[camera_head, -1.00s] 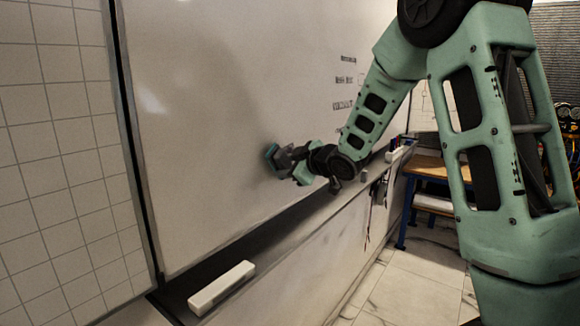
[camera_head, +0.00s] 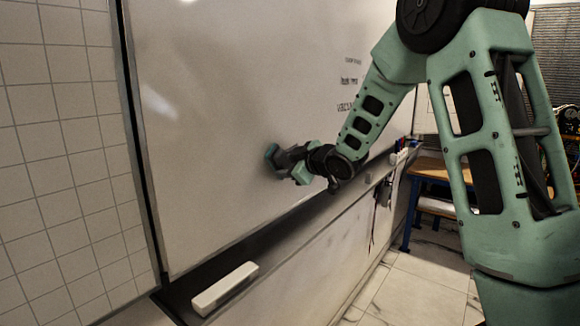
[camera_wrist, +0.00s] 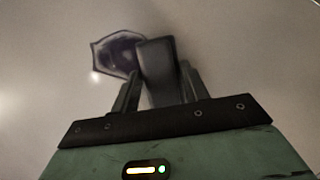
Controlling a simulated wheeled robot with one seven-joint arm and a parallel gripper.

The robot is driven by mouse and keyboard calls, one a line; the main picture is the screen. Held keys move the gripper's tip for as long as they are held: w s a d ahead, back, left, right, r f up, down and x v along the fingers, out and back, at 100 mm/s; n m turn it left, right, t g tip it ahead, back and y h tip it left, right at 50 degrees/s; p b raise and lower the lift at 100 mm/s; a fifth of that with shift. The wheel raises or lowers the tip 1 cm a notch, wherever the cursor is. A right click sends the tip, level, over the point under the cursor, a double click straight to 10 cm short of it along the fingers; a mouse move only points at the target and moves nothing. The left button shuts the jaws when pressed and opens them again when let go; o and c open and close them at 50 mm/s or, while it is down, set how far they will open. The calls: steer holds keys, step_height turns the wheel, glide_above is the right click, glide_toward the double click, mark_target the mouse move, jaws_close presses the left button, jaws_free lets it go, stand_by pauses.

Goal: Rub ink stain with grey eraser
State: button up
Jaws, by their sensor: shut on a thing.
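The ink stain (camera_wrist: 118,54) is a dark purple patch with a dark outline on the whiteboard (camera_head: 220,120), left of the held eraser's far end in the wrist view. Their edges overlap there. I cannot make the stain out in the head view. My gripper (camera_wrist: 160,88) is shut on the grey eraser (camera_wrist: 157,68), with one finger on each side. In the head view my gripper (camera_head: 290,160) reaches the lower part of the board, and the eraser's end is close to the surface. I cannot tell whether it touches.
A white block (camera_head: 225,288) lies on the dark ledge (camera_head: 185,292) under the board. Small items (camera_head: 402,148) sit at the ledge's far end. A wooden-topped table (camera_head: 430,168) with blue legs stands beyond. Tiled wall (camera_head: 60,150) lies to the left. Bare board surrounds the stain.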

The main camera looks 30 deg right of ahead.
steer(key=w+d+p, duration=0.4)
steer(key=d, duration=0.6)
steer(key=shift+d+p, duration=0.3)
steer(key=shift+d, duration=0.05)
steer(key=shift+a, duration=0.1)
stand_by(0.5)
